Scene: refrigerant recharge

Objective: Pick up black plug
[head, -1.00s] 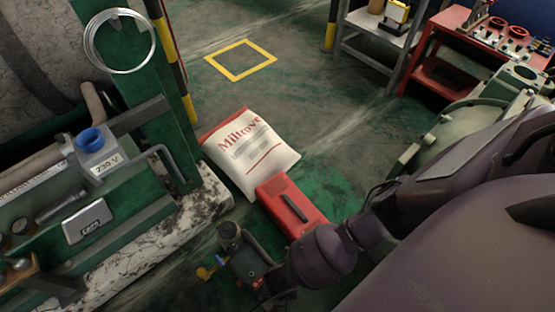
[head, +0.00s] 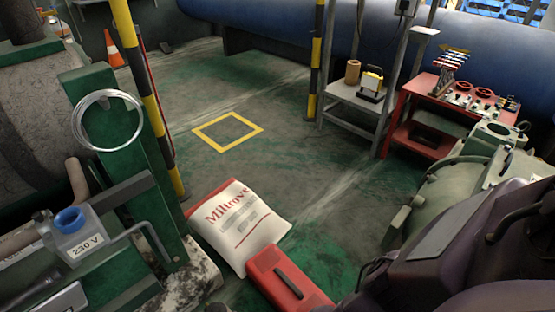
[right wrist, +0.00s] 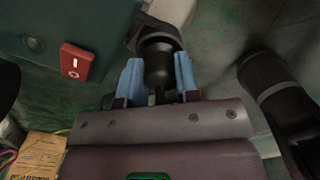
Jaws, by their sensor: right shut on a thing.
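In the right wrist view, my right gripper (right wrist: 159,82) is shut on the black plug (right wrist: 158,63), with a blue fingertip on each side of it. The plug is a dark rounded piece with a narrower stem towards the gripper. A dark part lies just beyond its far end, and I cannot tell whether they are joined. My right gripper and the plug are outside the head view, where only part of my right arm shows at the lower right. My left gripper is in neither view.
In the right wrist view, a red switch (right wrist: 76,63) sits on a dark green housing beside the plug, and a yellowish label (right wrist: 38,156) is at lower left. The head view shows a white sack (head: 238,225), a red case (head: 287,283), and open floor around a yellow square (head: 228,132).

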